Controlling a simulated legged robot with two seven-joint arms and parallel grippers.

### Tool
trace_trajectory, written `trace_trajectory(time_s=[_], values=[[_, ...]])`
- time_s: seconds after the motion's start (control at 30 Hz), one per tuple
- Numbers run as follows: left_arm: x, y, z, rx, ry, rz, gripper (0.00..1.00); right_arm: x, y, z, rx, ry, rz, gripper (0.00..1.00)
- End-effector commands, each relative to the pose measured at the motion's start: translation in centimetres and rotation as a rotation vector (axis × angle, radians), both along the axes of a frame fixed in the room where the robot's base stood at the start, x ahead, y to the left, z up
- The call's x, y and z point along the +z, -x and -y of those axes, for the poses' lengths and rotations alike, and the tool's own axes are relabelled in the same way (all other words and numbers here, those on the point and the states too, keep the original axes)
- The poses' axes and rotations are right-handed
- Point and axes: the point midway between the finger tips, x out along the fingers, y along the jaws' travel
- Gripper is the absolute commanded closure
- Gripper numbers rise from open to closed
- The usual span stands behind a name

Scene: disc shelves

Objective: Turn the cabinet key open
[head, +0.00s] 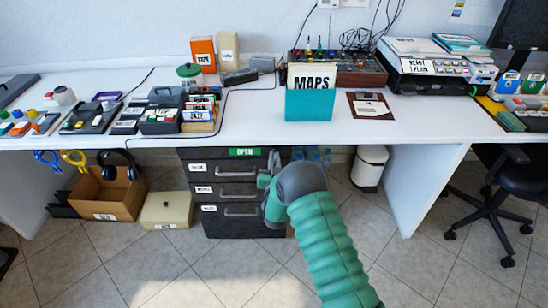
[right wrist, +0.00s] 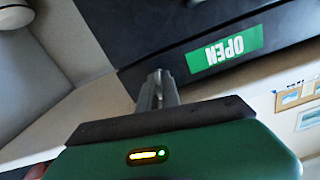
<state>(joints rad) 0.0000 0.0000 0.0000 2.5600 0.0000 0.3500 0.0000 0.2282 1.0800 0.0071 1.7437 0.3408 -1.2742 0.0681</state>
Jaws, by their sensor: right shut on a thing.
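The dark drawer cabinet (head: 222,222) stands under the white desk, with its drawers closed. A green OPEN label (head: 244,152) is on its top front strip; the label also shows upside down in the right wrist view (right wrist: 224,52). My right gripper (head: 273,163) is at the cabinet's upper right front, just right of the label. In the right wrist view its narrow fingers (right wrist: 158,76) are together against the dark front, shut on the cabinet key. The key itself is hidden by the fingers, so its angle cannot be told. My left gripper is not in view.
The white desk (head: 240,122) overhangs the cabinet. A teal MAPS box (head: 310,104) stands on it above my right arm. A cardboard box (head: 110,197) and a beige box (head: 167,210) are on the floor at left. A white bin (head: 369,168) and office chair (head: 510,190) are at right.

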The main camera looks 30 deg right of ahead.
Motion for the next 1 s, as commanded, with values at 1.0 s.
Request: trace_trajectory(time_s=[1.0], values=[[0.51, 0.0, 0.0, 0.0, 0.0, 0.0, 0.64, -0.74, 0.21, -0.13, 0.002, 0.16, -0.117, 0.82]])
